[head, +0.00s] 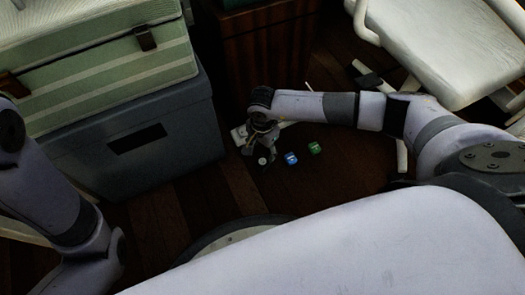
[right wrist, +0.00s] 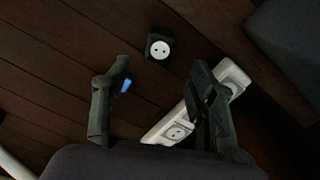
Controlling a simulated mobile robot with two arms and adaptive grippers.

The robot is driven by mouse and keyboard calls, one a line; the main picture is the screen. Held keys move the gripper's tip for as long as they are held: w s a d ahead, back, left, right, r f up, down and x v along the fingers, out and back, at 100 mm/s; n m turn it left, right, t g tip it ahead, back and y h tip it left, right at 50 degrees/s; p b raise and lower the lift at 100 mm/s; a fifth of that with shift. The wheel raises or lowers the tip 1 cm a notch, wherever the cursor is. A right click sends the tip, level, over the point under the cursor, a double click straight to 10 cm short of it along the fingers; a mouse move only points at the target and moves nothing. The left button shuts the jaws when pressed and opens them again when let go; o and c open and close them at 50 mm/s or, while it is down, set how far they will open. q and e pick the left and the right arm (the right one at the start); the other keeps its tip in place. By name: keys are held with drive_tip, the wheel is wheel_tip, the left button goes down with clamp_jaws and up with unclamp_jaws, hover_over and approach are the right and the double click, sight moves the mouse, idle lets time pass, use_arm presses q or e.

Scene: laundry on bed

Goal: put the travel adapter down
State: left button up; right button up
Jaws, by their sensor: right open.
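The travel adapter (right wrist: 159,47) is a small black block with a round white socket face. In the right wrist view it lies on the dark wood floor just beyond my fingertips, between their lines and apart from both. In the head view it shows as a dark block with a pale disc (head: 263,161), just below my right gripper (head: 262,138). My right gripper (right wrist: 161,78) is open, with nothing between its fingers. Of my left arm only links show at the left of the head view; its gripper is out of view.
A white power strip (right wrist: 176,131) lies on the floor, partly behind one right finger. A blue cube (head: 291,158) and a green cube (head: 315,147) lie right of the adapter. A grey storage box (head: 150,150) stands left, a white chair (head: 440,45) upper right.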

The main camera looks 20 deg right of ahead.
drive_tip(key=shift+r+p, duration=0.55)
drive_tip(key=shift+r, duration=1)
